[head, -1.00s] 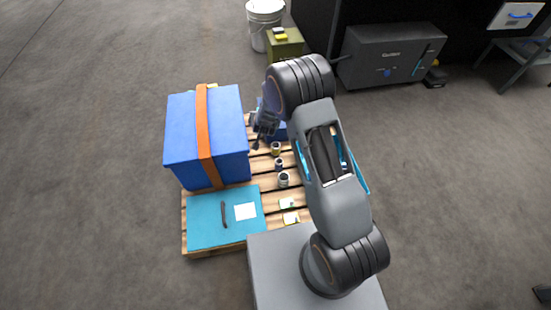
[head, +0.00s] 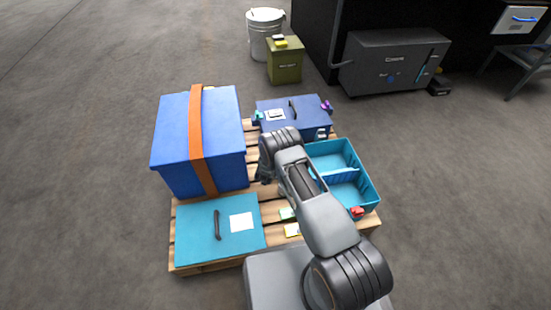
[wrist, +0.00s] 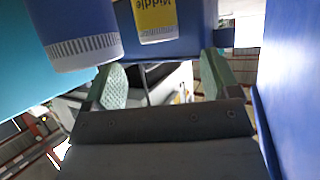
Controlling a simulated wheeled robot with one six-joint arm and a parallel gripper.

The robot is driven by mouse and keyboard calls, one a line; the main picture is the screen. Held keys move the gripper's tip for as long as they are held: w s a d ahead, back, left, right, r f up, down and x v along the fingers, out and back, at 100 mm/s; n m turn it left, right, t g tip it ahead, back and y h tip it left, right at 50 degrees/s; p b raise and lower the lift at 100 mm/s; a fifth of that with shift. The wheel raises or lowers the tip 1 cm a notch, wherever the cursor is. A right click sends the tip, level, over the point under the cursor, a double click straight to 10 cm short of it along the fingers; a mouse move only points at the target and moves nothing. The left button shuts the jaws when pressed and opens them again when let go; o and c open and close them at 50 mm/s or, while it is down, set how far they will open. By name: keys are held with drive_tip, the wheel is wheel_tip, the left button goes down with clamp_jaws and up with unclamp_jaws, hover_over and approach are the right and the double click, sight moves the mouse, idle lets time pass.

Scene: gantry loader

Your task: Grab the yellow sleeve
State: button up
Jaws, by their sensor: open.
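The yellow sleeve (wrist: 157,18) shows in the wrist view at the top middle, with dark lettering and a pale lower edge; its upper part is cut off by the frame. My gripper (wrist: 163,80) is open, its two green pads spread apart below the yellow sleeve in the picture, with nothing between them. A blue sleeve (wrist: 75,28) with a white ribbed end is beside it at the upper left. In the head view, my gripper is low over the pallet, mostly hidden by my arm, and the sleeves are hidden there too.
In the head view, a tall blue box (head: 172,145) with an orange strap stands left of my arm. A teal crate (head: 372,185) is at the right, a flat teal case (head: 190,235) at the front left and a dark blue case (head: 310,115) behind. The room around my gripper is narrow.

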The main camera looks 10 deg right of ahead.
drive_tip(key=b+x, duration=0.3)
drive_tip(key=x, duration=0.3)
drive_tip(key=shift+f, duration=0.1)
drive_tip(key=shift+w+d+f+b, duration=0.15)
drive_tip(key=shift+w+d+b, duration=0.1)
drive_tip(key=shift+w+b, duration=0.3)
drive_tip(key=c, duration=1.2)
drive_tip(key=shift+c, duration=0.2)
